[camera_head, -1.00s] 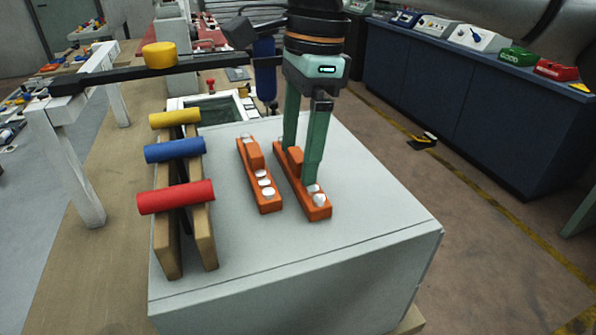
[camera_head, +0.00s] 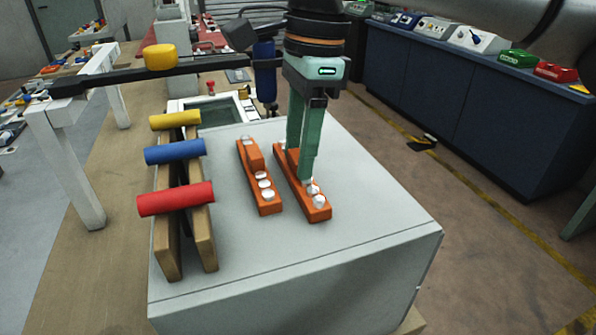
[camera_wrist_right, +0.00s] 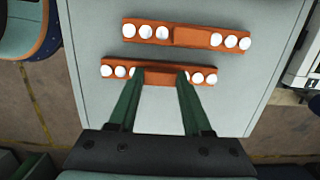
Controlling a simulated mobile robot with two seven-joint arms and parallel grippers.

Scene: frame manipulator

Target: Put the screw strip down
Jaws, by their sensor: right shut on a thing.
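An orange screw strip (camera_head: 318,206) with white round screw heads and a raised middle block lies on the grey box top (camera_head: 365,215). My right gripper (camera_head: 300,165) reaches down over it from above. In the right wrist view, the fingers of my right gripper (camera_wrist_right: 160,76) close on both sides of the raised block of this strip (camera_wrist_right: 160,78). The strip appears to rest on the box top; any small gap below it cannot be told. A second, similar orange strip (camera_head: 269,206) lies to its left, apart from it. My left gripper is not in view.
A wooden rack with a red (camera_head: 175,198), a blue (camera_head: 175,151) and a yellow cylinder (camera_head: 174,120) stands left of the strips. A black bar with a yellow knob (camera_head: 160,57) spans behind. The box's front right top is clear.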

